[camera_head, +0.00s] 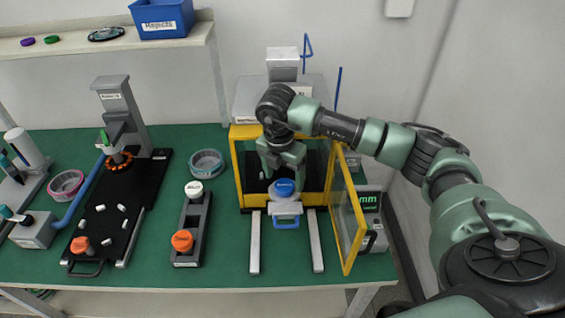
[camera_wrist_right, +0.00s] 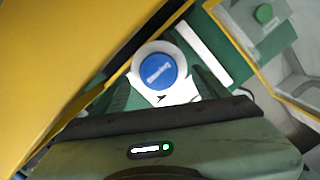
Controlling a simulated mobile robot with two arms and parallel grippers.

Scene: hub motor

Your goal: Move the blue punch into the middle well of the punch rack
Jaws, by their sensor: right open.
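The blue punch (camera_head: 284,187) stands on a light grey holder (camera_head: 285,206) with a blue handle, at the front opening of the yellow-framed press (camera_head: 240,177). In the right wrist view the blue punch (camera_wrist_right: 158,70) shows its round, labelled top in a white ring. My right gripper (camera_head: 283,168) is open just above and behind the punch. Its fingers show on either side of the punch in the wrist view; contact cannot be told. The dark grey punch rack (camera_head: 194,213) stands left of the press. A white punch (camera_head: 194,189) is in its far well and an orange punch (camera_head: 182,241) in its near well; the middle well looks empty. My left gripper is out of view.
The press's yellow door (camera_head: 347,222) stands open on the right. Two light rails (camera_head: 255,243) run forward from the press. A tape roll (camera_head: 207,163) lies behind the rack. A black fixture plate (camera_head: 118,208) with small parts is at the left.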

